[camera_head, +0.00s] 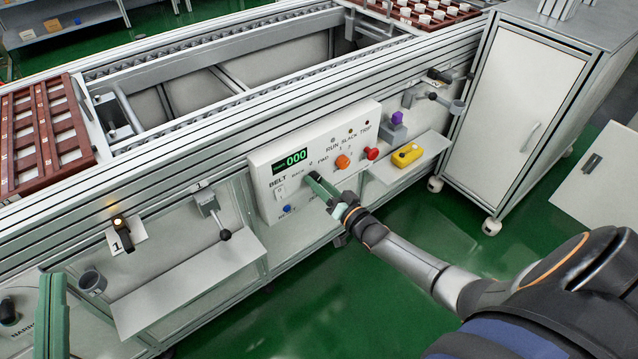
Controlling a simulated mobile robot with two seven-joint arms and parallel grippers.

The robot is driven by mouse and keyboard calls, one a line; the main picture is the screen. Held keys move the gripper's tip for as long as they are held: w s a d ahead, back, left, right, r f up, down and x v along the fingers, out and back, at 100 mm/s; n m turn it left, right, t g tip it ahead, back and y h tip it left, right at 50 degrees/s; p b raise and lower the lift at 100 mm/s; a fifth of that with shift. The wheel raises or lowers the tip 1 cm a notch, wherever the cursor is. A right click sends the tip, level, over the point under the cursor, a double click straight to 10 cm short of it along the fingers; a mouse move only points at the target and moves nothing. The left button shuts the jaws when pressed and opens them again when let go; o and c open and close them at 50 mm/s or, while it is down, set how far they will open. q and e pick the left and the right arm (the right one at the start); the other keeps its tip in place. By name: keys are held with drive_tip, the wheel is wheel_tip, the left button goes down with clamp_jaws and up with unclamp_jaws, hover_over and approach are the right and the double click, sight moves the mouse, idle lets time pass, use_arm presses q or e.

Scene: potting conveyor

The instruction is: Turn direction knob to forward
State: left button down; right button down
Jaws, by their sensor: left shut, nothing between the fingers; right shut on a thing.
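The white belt control panel (262,171) is fixed to the side of the conveyor, with a green display (290,161) reading 000. My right gripper (318,186) reaches in from the right and is shut on the direction knob, below the BACK and FWD labels. The fingers hide most of the knob, so I cannot tell which way it points. My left gripper (54,315) is at the lower left edge, shut and empty, well away from the panel.
An orange knob (342,162) and a red button (371,153) are on the panel right of my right gripper. A blue button (287,209) is at its lower left. A yellow box (407,155) lies on the right shelf. The left shelf (190,285) is bare.

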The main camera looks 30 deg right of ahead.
drive_tip(key=shift+c, duration=1.9)
unclamp_jaws()
drive_tip(key=shift+s, duration=0.25)
use_arm(q)
wheel_tip(320, 180, down, 20)
drive_tip(key=a+n+g+y+p, duration=0.1)
drive_tip(key=n+g+y+p, duration=0.2)
drive_tip(key=g, duration=0.5)
drive_tip(key=shift+s+r+n+y+p, duration=0.3)
drive_tip(key=shift+s+n+y, duration=0.2)
drive_tip(key=shift+y, duration=0.3)
use_arm(e)
drive_tip(key=s+d, duration=0.1)
drive_tip(key=s, duration=1.1)
